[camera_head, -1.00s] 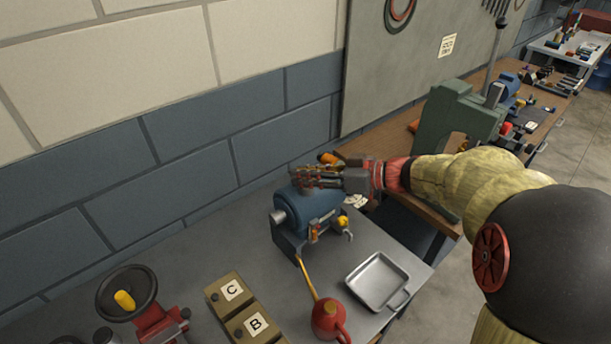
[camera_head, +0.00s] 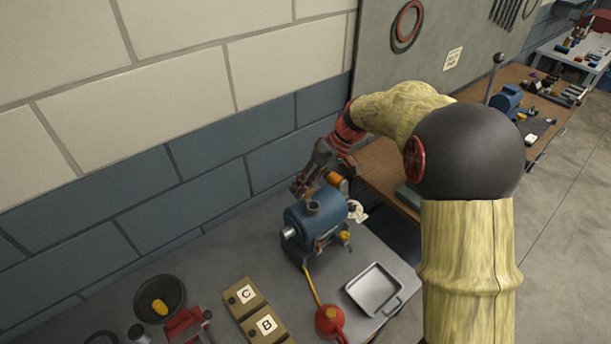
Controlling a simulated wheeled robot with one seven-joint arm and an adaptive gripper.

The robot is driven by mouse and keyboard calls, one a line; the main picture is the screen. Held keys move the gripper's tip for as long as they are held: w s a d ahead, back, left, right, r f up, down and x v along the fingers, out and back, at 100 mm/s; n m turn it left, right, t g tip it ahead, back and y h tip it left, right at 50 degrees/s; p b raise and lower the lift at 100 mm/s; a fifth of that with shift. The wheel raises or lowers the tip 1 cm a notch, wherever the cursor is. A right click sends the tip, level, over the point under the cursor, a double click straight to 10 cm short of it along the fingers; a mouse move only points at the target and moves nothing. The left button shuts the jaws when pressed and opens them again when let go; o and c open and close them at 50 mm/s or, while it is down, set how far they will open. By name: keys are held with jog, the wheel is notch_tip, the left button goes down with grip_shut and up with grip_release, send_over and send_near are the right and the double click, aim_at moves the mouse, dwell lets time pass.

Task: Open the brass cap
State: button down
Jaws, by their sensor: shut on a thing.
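The blue casing (camera_head: 322,222) stands on the grey bench. A short, dark round neck (camera_head: 313,207) with a dark opening shows on its top. My gripper (camera_head: 299,188) is just above and behind the neck, pointing down and left, apart from the casing as far as I can see. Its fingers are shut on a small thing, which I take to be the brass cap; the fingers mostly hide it. A metal stub (camera_head: 289,233) sticks out of the casing's left end, and a small yellow knob (camera_head: 345,235) is on its right side.
A red oil can (camera_head: 330,321) with a long spout stands in front of the casing. A metal tray (camera_head: 375,289) lies to its right, and boxes marked C (camera_head: 243,294) and B (camera_head: 266,325) to its left. An orange cylinder (camera_head: 338,181) is close behind. The wall is near.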

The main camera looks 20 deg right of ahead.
jog(key=g+p, duration=0.1)
jog(key=p, duration=0.2)
jog(key=w+m+g+h+p, duration=0.1)
jog(key=g+p, duration=0.1)
jog(key=p, duration=0.1)
jog(key=shift+w+f+g+h, duration=0.15)
jog(key=shift+f+g+h, duration=0.15)
jog(key=p, duration=0.1)
jog(key=g+p, duration=0.1)
jog(key=shift+w+a+f+g+h+p, duration=0.1)
jog(key=shift+w+f+g+h+p, duration=0.05)
jog(key=shift+f+g+h+p, duration=0.2)
jog(key=shift+f, duration=0.15)
jog(key=shift+f+m, duration=0.15)
jog(key=shift+m, duration=0.15)
jog(key=c, duration=2)
grip_release()
jog(key=shift+c, duration=0.2)
jog(key=shift+o, duration=1.2)
jog(key=shift+w, duration=0.1)
